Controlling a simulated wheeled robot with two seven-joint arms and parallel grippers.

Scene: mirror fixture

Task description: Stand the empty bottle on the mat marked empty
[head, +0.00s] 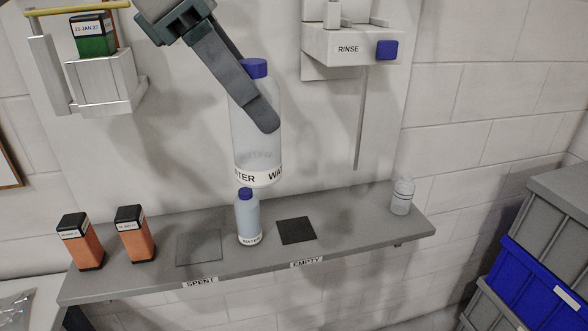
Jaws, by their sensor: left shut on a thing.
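My left gripper (262,115) is shut on a large clear bottle (250,150) with a blue cap and a white label reading WATER. The bottle hangs upright above the shelf, and I see no liquid level in it. One finger covers part of its side. The mat marked EMPTY (296,231) is a bare dark square on the shelf, below and right of the held bottle. A smaller bottle (248,220) with a blue cap, bluish inside and labelled WATER, stands left of that mat. My right gripper is not in view.
The grey shelf (350,228) also bears a bare mat marked SPENT (199,247), two orange boxes (80,243) at left and a small clear bottle (402,196) at right. A RINSE unit (345,46) with a thin hanging rod is on the wall. Crates (540,275) stand right.

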